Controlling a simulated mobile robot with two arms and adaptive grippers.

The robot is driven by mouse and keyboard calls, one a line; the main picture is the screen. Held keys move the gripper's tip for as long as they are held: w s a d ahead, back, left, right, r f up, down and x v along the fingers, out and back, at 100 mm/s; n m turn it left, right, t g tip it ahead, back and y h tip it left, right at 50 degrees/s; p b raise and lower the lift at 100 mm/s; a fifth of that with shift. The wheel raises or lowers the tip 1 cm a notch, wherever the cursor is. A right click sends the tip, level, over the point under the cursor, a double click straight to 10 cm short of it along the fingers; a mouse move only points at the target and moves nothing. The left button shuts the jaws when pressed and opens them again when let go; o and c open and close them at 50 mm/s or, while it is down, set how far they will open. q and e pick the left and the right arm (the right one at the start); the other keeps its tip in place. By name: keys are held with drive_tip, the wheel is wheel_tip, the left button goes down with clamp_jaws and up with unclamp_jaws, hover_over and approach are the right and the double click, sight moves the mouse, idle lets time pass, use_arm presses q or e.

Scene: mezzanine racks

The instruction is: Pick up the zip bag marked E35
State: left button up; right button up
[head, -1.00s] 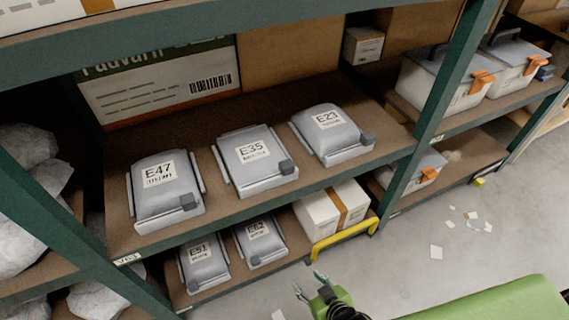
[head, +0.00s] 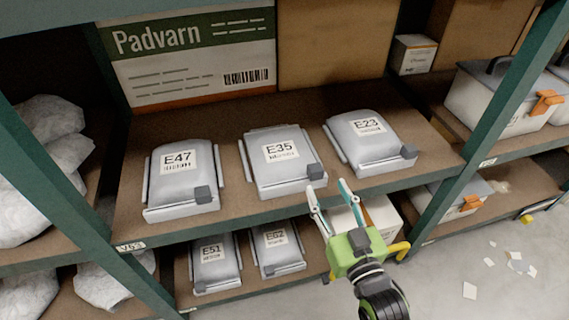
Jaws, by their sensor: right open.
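The zip bag marked E35 (head: 283,165) is a grey bag with a white label and a dark slider at its front right corner. It lies on the upper shelf board (head: 232,208), between the bag marked E47 (head: 180,183) on the left and the bag marked E23 (head: 371,141) on the right. My right gripper (head: 329,190) is open and empty, in front of the shelf's front edge. Its fingertips show just below and right of the E35 bag's front right corner, apart from it as far as I can tell. My left gripper is not in view.
Bags marked E51 (head: 215,264) and E62 (head: 277,248) lie on the lower shelf, beside a taped carton (head: 376,214) partly behind my gripper. A green post (head: 492,122) stands on the right. A Padvarn box (head: 190,62) stands behind the upper bags.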

sight(319, 177)
drive_tip(key=shift+x, duration=1.55)
drive_tip(key=x, duration=0.2)
drive_tip(key=f+b+x, duration=0.1)
drive_tip(key=x, duration=0.1)
drive_tip(key=shift+w+a, duration=0.1)
drive_tip(key=shift+a, duration=0.05)
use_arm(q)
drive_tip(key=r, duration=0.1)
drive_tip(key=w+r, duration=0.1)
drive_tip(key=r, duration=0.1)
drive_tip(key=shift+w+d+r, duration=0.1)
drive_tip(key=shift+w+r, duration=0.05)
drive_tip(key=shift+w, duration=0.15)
